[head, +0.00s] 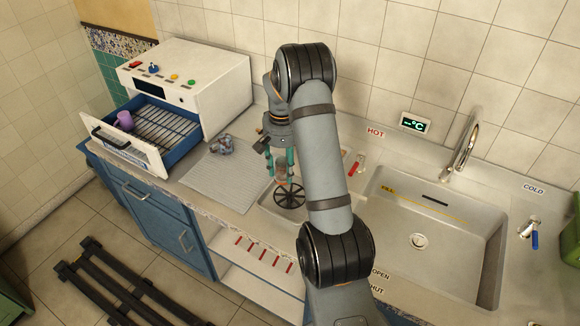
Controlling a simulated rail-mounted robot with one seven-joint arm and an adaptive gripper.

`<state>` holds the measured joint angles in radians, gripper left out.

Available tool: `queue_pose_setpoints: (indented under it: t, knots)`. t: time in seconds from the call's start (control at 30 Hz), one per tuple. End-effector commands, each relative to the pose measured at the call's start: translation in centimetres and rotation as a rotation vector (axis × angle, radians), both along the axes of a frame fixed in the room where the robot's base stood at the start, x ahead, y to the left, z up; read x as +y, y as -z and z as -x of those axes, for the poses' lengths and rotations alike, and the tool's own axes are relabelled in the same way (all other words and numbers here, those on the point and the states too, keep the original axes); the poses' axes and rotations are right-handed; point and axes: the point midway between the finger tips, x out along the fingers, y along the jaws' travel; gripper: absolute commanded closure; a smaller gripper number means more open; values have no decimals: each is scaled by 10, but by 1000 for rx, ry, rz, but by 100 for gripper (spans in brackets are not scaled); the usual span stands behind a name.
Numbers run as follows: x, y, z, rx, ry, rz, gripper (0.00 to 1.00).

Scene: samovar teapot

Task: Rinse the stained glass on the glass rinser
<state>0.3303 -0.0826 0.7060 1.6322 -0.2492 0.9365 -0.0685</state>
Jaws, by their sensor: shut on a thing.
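My gripper (281,165) points down, its teal fingers closed around a small clear glass (281,173). The glass is partly hidden by the fingers and looks faintly reddish; its stain cannot be made out clearly. The glass rinser (289,196) is a dark round spoked grate in a shallow steel basin left of the sink. My gripper and the glass are over the back part of the grate in this view; I cannot tell whether the glass touches it. My arm covers the area just right of the rinser.
Left of the rinser lies a grey ribbed mat (212,182) with a small grey-blue object (222,145). The sink (420,240), faucet (465,145), red lever (357,165) and blue lever (529,227) are right.

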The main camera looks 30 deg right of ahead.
Motion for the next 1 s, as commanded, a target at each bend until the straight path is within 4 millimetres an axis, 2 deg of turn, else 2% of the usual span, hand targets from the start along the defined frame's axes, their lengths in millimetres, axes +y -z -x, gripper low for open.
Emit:
queue_pose_setpoints:
  t: [0.1,0.23,0.47,0.83,1.0]
  knots:
    - [-16,13,-3,0,29,-1,87]
    - [-23,21,-3,-1,41,-2,87]
    - [-24,33,-3,0,42,-1,87]
    - [-23,69,-3,0,41,-1,87]
    - [-24,79,-3,0,41,-1,87]
